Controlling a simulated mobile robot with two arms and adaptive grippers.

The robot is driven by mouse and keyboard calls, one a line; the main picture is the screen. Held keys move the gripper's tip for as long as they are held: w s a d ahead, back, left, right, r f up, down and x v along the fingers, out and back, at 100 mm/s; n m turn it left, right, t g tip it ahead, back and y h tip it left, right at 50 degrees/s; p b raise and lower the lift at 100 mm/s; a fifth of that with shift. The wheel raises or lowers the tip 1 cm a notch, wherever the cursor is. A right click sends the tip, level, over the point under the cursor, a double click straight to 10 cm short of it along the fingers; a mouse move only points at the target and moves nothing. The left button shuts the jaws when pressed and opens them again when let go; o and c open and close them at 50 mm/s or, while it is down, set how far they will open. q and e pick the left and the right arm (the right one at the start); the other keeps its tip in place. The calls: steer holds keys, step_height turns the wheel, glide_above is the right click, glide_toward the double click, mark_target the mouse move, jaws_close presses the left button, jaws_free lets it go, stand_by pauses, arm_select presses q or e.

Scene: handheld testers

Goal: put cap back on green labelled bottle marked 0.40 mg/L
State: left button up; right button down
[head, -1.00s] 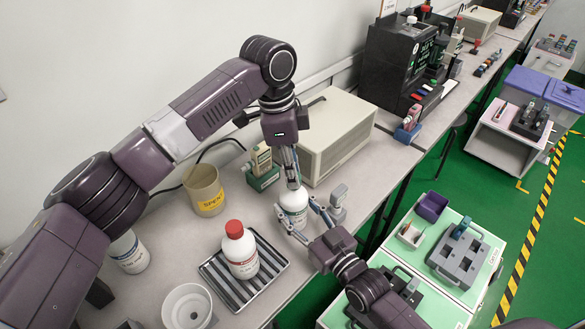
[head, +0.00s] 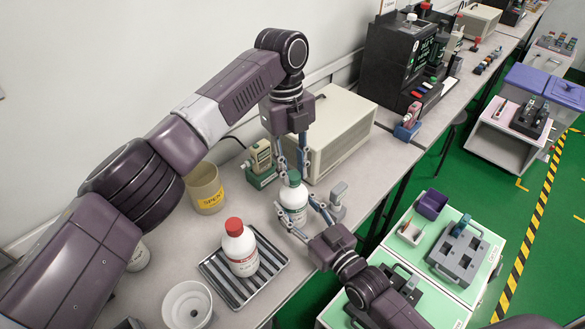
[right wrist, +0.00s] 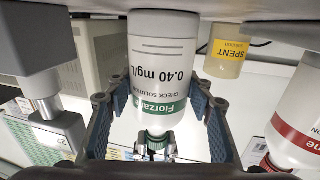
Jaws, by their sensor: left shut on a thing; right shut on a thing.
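The green-labelled white bottle (head: 293,208) stands upright on the bench. It fills the middle of the right wrist view (right wrist: 163,60), upside down there, with "0.40 mg/L" readable. My right gripper (head: 294,206) is shut around its body from the front right. The green cap (head: 293,177) is at the bottle's top, and it also shows low in the right wrist view (right wrist: 156,136). My left gripper (head: 292,168) is above the bottle, pointing down, its fingers shut on the cap. The cap looks in line with the neck; I cannot tell how tightly it is seated.
A red-capped bottle (head: 240,252) stands on a striped tray (head: 271,262) to the left. A SPENT beaker (head: 206,188), a green-based tester (head: 261,165), a grey tester (head: 338,198) and a beige box (head: 340,130) are close by. A white bowl (head: 187,306) sits in front.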

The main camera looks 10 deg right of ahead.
arm_select(q)
steer(key=m, duration=0.5)
steer(key=shift+d+y, duration=0.1)
steer(key=shift+y, duration=0.3)
steer(key=m+y, duration=0.1)
steer(key=m, duration=0.5)
steer(key=o, duration=0.7)
steer(key=shift+r, duration=2.25)
steer(key=shift+t, duration=0.3)
steer(key=shift+c, duration=0.6)
